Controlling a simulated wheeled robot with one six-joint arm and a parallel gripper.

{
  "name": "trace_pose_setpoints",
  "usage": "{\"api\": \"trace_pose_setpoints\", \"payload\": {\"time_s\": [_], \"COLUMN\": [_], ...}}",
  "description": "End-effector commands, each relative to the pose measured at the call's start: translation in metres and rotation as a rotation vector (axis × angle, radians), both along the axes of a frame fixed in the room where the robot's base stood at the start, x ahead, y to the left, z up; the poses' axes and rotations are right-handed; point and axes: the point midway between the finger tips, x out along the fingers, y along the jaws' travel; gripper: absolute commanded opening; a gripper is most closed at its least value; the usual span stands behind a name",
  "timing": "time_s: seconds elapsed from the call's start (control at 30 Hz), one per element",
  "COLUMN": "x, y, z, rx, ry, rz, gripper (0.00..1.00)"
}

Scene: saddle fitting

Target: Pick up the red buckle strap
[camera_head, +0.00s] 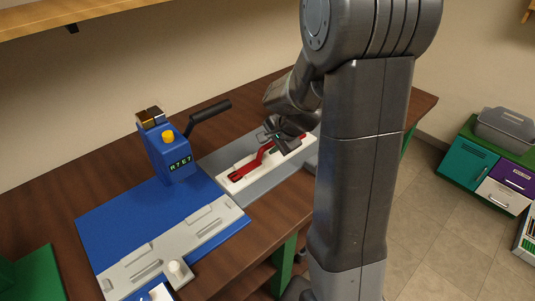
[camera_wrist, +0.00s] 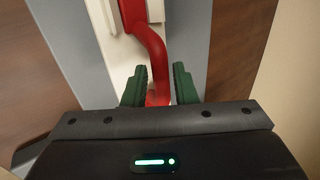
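The red buckle strap (camera_head: 239,173) lies on a white tray (camera_head: 228,186) on the workbench. In the wrist view the strap (camera_wrist: 152,48) runs from the top down between my gripper's two green fingers, and its near end curves under the gripper body. My gripper (camera_wrist: 160,70) is open, with a finger on each side of the strap. A gap shows at the right finger; whether the left finger touches is hard to tell. In the head view my gripper (camera_head: 277,139) is small and dark above the strap's far end, partly hiding it.
A grey mat (camera_head: 215,161) lies under the white tray. A blue press (camera_head: 166,150) with a black lever stands left of it. A blue mat (camera_head: 112,222) with a grey fixture (camera_head: 140,268) is in front. Green-framed cabinets (camera_head: 468,160) stand on the floor at right.

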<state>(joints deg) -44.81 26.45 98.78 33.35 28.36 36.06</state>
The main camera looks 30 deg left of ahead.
Motion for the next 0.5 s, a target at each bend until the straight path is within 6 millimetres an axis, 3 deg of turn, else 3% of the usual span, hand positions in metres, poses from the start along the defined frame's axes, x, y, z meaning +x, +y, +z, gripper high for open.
{"api": "trace_pose_setpoints", "payload": {"time_s": [0.17, 0.43, 0.5], "x": [0.003, 0.003, 0.003], "y": [0.01, 0.011, 0.011], "z": [-0.015, -0.017, -0.017], "rx": [-0.001, 0.001, 0.001], "ry": [0.001, -0.001, -0.001], "rz": [0.001, 0.001, 0.001], "gripper": [0.25, 0.25, 0.15]}}
